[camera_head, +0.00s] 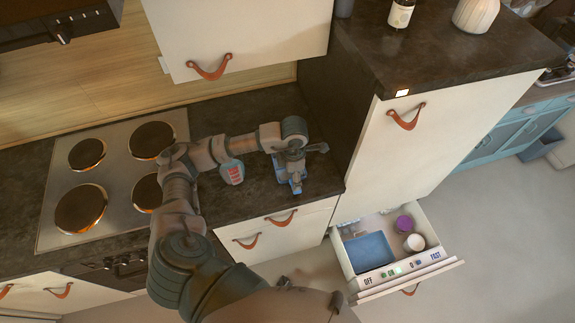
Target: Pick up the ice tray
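A blue object (283,188), possibly the ice tray, lies on the dark counter and is partly hidden by my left gripper. My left gripper (296,184) points down over it, at or very near its surface. Whether the fingers are open or closed on it is too small to tell. A flat blue tray-like thing (369,252) lies in the open white drawer (436,248) at the lower right. My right gripper is not in view.
A stove (115,175) with several burners is at left. The drawer also holds a purple item (403,223) and a white cup (414,242). A tall cabinet (415,150) stands right of the counter.

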